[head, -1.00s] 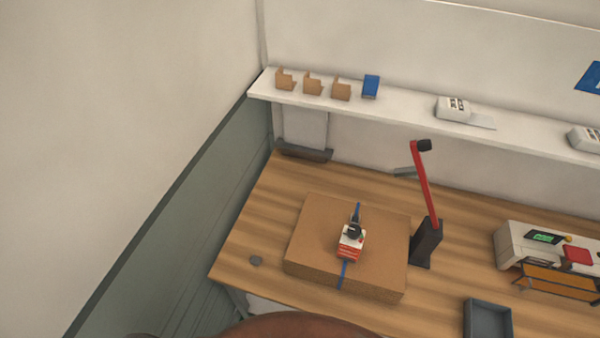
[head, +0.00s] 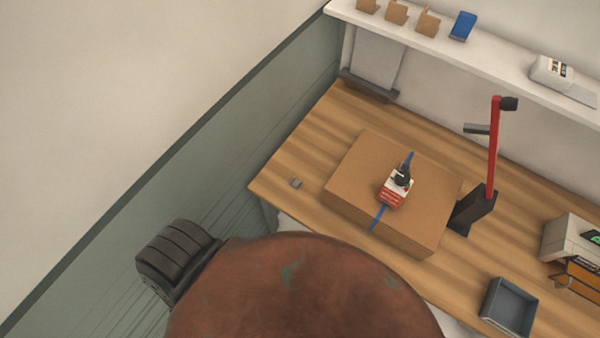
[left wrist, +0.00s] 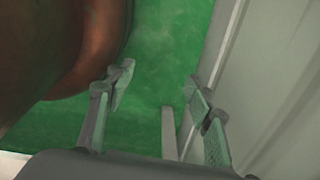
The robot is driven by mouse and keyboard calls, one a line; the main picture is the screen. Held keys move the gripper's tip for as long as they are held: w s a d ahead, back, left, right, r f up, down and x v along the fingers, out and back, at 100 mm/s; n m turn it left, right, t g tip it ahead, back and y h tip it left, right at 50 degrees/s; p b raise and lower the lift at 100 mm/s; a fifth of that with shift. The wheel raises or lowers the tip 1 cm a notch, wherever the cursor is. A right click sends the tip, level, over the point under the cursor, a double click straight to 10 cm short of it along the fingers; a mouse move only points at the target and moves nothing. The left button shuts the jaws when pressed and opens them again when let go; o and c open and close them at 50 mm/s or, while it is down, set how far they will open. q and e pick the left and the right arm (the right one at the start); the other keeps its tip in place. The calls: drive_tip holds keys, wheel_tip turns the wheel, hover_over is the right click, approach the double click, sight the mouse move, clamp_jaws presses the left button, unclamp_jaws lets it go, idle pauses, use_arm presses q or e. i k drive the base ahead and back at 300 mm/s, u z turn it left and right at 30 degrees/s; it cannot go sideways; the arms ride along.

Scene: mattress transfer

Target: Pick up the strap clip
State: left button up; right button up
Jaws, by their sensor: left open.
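A small grey piece (head: 296,183), which looks like the strap clip, lies on the bare wood near the left end of the table (head: 310,140) in the head view. It is left of a flat brown cardboard box (head: 355,170) and apart from it. A blue strap (head: 379,216) crosses the box, and a red and white device with a dark top (head: 397,190) sits on it. My left gripper (left wrist: 158,92) is open and empty in the left wrist view, above a green surface. The clip is not in that view. Neither gripper shows in the head view.
Right of the box stand a dark block with a red lever (head: 494,150), a grey tray (head: 508,308) and a pale machine (head: 570,240). A white shelf (head: 500,52) runs along the back wall. The wood around the clip is clear.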

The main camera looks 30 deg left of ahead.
sight(295, 182)
drive_tip(key=u, duration=1.2)
